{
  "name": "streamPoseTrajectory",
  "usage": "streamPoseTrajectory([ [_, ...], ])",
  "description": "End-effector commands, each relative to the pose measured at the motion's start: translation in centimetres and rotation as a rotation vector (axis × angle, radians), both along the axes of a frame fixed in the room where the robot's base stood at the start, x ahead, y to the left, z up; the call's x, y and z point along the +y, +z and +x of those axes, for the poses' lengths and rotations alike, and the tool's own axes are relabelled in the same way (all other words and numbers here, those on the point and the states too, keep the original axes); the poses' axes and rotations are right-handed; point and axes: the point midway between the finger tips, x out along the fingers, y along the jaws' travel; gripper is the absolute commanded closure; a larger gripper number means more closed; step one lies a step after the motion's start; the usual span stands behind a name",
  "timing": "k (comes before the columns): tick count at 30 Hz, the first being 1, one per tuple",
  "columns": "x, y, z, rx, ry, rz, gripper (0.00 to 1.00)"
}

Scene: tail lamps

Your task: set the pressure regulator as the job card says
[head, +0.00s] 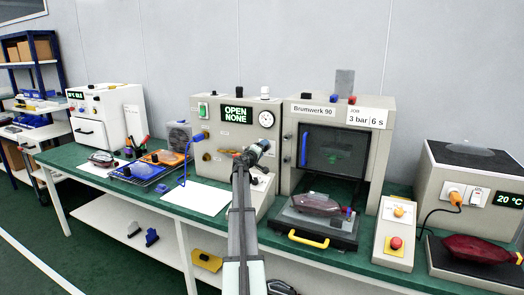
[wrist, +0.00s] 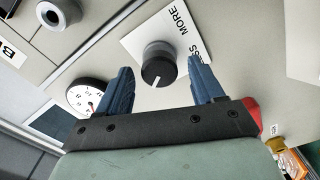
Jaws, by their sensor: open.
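The job card (head: 367,116) on the machine at centre right reads "3 bar" and "6 s". The regulator knob (wrist: 159,64) is black with a white pointer line, on a white plate marked "MORE" and what looks like "LESS". My gripper (wrist: 160,68) is open, with one blue finger on each side of the knob; I cannot tell whether they touch it. In the head view my gripper (head: 254,153) is at the panel front and hides the knob. A round gauge (head: 266,120) sits above it; it also shows in the wrist view (wrist: 87,96), its reading too small to tell.
The control box (head: 218,143) has a display (head: 236,114) reading "OPEN NONE". The press (head: 333,145) stands just right, with a dark red lamp (head: 317,204) on its drawer. A two-button box (head: 396,232) is further right. White paper (head: 195,197) lies front left.

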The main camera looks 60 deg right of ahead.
Motion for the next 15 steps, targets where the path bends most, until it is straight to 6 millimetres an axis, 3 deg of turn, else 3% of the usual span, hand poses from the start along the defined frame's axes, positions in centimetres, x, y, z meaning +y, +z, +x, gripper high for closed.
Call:
streamPoseTrajectory([
  [8, 3.1, 0.0, -0.1, 0.0, 0.002, -0.001, 0.33],
  [15, 7.6, 0.0, -0.2, 0.0, 0.002, -0.001, 0.33],
])
